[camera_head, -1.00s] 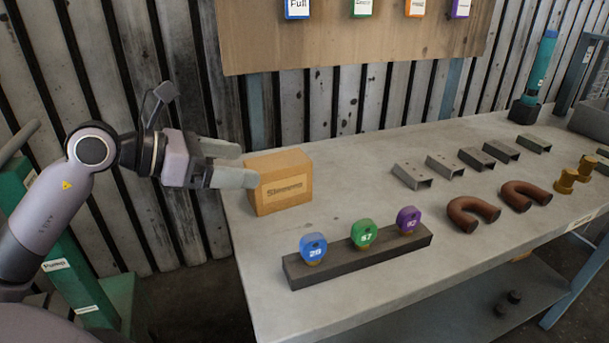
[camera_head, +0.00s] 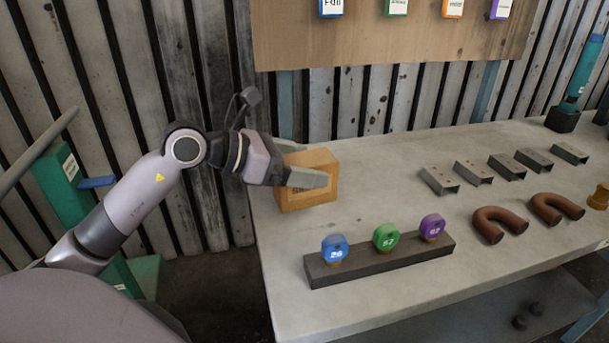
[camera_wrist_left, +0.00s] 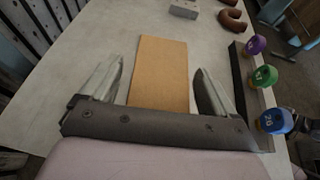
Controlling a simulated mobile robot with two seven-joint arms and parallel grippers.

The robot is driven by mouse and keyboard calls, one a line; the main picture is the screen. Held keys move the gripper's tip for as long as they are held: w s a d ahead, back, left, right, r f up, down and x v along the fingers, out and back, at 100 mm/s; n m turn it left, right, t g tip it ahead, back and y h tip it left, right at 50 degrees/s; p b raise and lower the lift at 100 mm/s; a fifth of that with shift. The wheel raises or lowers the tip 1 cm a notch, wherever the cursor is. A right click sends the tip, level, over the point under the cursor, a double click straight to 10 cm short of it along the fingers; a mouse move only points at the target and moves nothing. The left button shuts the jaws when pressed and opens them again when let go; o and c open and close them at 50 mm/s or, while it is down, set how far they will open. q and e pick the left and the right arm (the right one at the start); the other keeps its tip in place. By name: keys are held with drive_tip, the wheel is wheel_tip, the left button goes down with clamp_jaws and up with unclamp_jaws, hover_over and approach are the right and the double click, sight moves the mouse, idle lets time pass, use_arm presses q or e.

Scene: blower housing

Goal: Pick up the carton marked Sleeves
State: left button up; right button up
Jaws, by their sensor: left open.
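The carton (camera_head: 322,165), a tan cardboard box, stands upright on the left end of the grey workbench. Its front label is partly covered by a finger of my left gripper (camera_head: 302,163) and cannot be read now. In the left wrist view the carton (camera_wrist_left: 160,72) lies between the two open fingers of the left gripper (camera_wrist_left: 160,90), with a gap on each side. The gripper is open around the carton, one finger in front of its labelled face and one behind. My right gripper is not in view.
A dark rack (camera_head: 380,260) with blue, green and purple numbered tags stands in front of the carton. Grey metal brackets (camera_head: 440,180) and brown curved pipes (camera_head: 500,223) lie to the right. The bench (camera_head: 370,180) is bare just right of the carton. A board hangs behind.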

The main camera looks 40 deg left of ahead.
use_arm(q)
drive_tip(key=shift+w+d+f, duration=0.1)
drive_tip(key=shift+w+d, duration=0.05)
drive_tip(key=shift+w, duration=0.1)
drive_tip(key=c, duration=1.2)
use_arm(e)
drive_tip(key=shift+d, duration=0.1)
use_arm(q)
wheel_tip(320, 180, up, 20)
drive_tip(key=p, duration=0.3)
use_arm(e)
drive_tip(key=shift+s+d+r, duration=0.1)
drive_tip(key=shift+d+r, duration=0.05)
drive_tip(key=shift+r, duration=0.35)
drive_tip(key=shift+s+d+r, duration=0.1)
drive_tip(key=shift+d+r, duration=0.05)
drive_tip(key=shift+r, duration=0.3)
